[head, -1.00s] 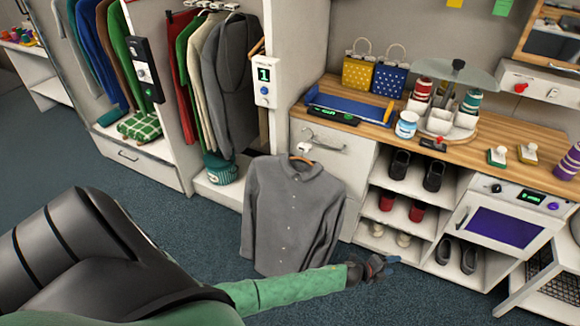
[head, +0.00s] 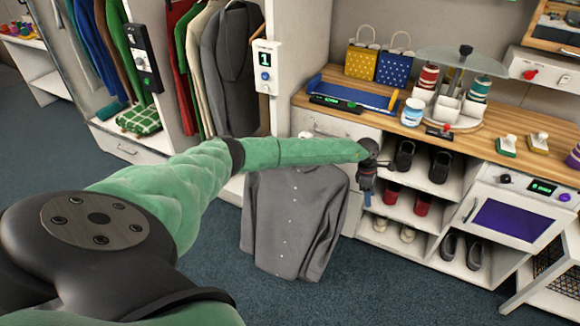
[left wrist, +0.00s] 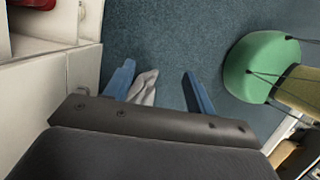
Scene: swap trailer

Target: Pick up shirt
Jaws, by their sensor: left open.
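The grey button-up shirt (head: 292,222) hangs in front of the white drawer cabinet in the head view. My left forearm crosses in front of its collar and hanger and hides them. My left gripper (head: 367,197) points down just right of the shirt, beside the shoe shelves. In the left wrist view the left gripper (left wrist: 160,90) is open, its two blue fingers apart. A small grey piece of cloth, apparently the shirt's edge (left wrist: 144,87), shows between the fingers, close to the left one. I cannot tell whether they touch. My right gripper is not in view.
The shoe cubby (head: 398,208) with several shoes stands right behind the gripper. The wooden counter (head: 395,124) above holds a white jar (head: 412,112), a spool stand and gift bags. A wardrobe with hanging clothes stands at the left. The blue carpet (head: 390,285) in front is clear.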

